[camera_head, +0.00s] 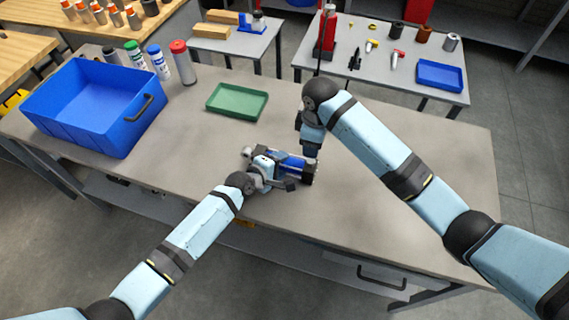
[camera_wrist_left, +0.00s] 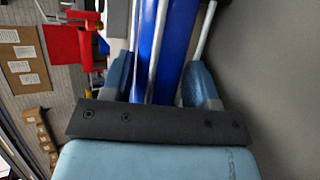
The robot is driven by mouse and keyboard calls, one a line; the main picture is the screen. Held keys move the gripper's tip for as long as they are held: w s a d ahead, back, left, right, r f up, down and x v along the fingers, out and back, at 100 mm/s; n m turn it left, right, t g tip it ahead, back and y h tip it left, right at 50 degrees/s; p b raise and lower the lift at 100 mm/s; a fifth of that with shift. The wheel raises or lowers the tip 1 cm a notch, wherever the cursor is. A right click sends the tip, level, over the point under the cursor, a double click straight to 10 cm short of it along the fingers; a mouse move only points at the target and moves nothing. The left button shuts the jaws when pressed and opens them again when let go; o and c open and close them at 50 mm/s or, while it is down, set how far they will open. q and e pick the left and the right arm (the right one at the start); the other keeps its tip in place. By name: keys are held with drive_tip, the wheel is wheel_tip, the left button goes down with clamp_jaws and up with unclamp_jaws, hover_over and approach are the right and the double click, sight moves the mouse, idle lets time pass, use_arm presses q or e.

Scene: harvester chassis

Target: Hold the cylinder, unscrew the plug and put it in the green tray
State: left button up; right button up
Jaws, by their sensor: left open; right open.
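The blue cylinder (camera_head: 292,163) with silver rods lies on the grey workbench, partly hidden by my arms. In the left wrist view the blue cylinder (camera_wrist_left: 178,45) runs between the fingers of my left gripper (camera_wrist_left: 160,82). My left gripper (camera_head: 285,177) is open around it; I cannot tell whether the fingers touch it. My right gripper (camera_head: 311,150) points down by the cylinder's right end. It is open, but its fingertips are hard to make out. I cannot make out the plug. The green tray (camera_head: 237,101) lies empty on the bench behind the cylinder.
A large blue bin (camera_head: 95,105) stands at the bench's left. Several bottles and cans (camera_head: 158,62) stand behind it. A farther table holds a red press (camera_head: 326,36), small parts and a blue tray (camera_head: 440,75). The bench between bin and cylinder is clear.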

sight(311, 160)
use_arm(q)
drive_tip(key=shift+w+d, duration=0.1)
drive_tip(key=shift+w, duration=0.05)
drive_tip(key=shift+c, duration=0.3)
clamp_jaws()
use_arm(e)
drive_tip(key=m, duration=2.2)
drive_tip(key=shift+m, duration=0.3)
drive_tip(key=shift+f, duration=4)
drive_tip(key=shift+c, duration=0.5)
